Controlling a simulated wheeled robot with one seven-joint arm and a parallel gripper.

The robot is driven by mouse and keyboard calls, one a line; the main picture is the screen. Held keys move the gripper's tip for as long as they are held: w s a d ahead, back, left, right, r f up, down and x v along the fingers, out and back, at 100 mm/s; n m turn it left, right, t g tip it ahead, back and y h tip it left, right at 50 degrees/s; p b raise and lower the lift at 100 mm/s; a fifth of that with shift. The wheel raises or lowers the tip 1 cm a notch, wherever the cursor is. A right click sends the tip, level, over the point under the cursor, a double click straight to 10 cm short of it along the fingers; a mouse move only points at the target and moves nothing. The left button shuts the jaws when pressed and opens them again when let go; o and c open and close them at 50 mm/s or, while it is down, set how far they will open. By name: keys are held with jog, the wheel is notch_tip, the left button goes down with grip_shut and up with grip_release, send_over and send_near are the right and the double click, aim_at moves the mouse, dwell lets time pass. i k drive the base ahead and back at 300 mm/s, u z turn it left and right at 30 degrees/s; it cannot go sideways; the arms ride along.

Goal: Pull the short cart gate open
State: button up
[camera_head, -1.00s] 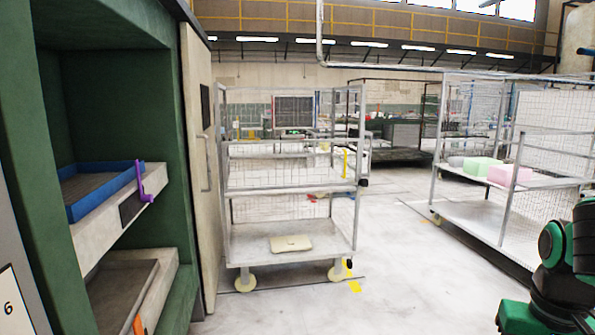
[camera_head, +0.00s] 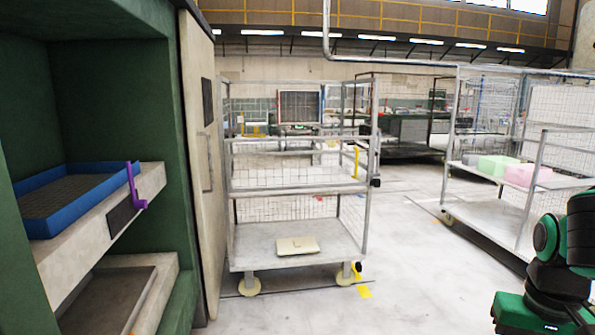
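A grey metal mesh cart (camera_head: 234,210) on cream wheels stands in the middle. A low mesh gate (camera_head: 300,189) spans its front at about mid-height, below the taller posts, and looks closed. A dark latch-like block (camera_head: 375,183) sits at the right post by the gate's lower rail. A flat beige pad (camera_head: 298,245) lies on the cart's bottom deck. My gripper is out of view. Only green and black links of my arm show at the lower right, well apart from the cart.
A green press cabinet (camera_head: 90,100) stands close on the left, with a blue tray (camera_head: 40,220), a purple handle (camera_head: 135,190) and an open pale door (camera_head: 203,160) beside the cart. A second cart (camera_head: 480,215) holds green and pink blocks at right. Floor (camera_head: 420,270) between is clear.

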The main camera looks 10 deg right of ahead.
aim_at(227, 141)
jog(key=u, duration=0.05)
jog(key=k, duration=0.65)
jog(key=z, duration=0.4)
jog(key=i, duration=0.7)
jog(key=z, duration=0.8)
jog(key=i, duration=1.45)
jog(key=u, duration=0.6)
jog(key=i, duration=1.05)
jog(key=u, duration=0.6)
